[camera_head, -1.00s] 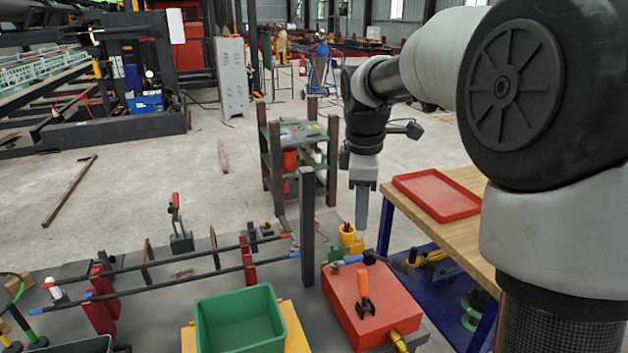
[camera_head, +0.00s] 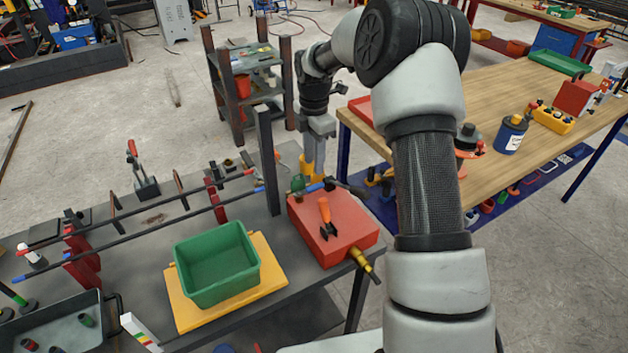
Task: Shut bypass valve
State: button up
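A red box (camera_head: 335,232) stands at the right end of the grey workbench. On its top is an orange-handled part (camera_head: 325,215). A brass fitting (camera_head: 362,260) sticks out of its front right side. A blue and black lever-like part (camera_head: 335,186) with a green piece (camera_head: 298,184) lies along its back edge. I cannot tell for sure which of these is the bypass valve. My gripper (camera_head: 317,165) points down just behind the box, next to a yellow part (camera_head: 308,166). Whether it touches anything, and its finger gap, are too small to tell.
A dark upright post (camera_head: 267,150) stands just left of my gripper. A green bin (camera_head: 215,262) sits on a yellow board (camera_head: 265,290). Black bars (camera_head: 130,210) run across the bench. A wooden table (camera_head: 500,90) stands to the right.

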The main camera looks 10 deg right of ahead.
aim_at(314, 187)
notch_tip(314, 187, down, 8)
jog(key=shift+r, duration=0.1)
jog(key=shift+c, duration=0.5)
grip_shut()
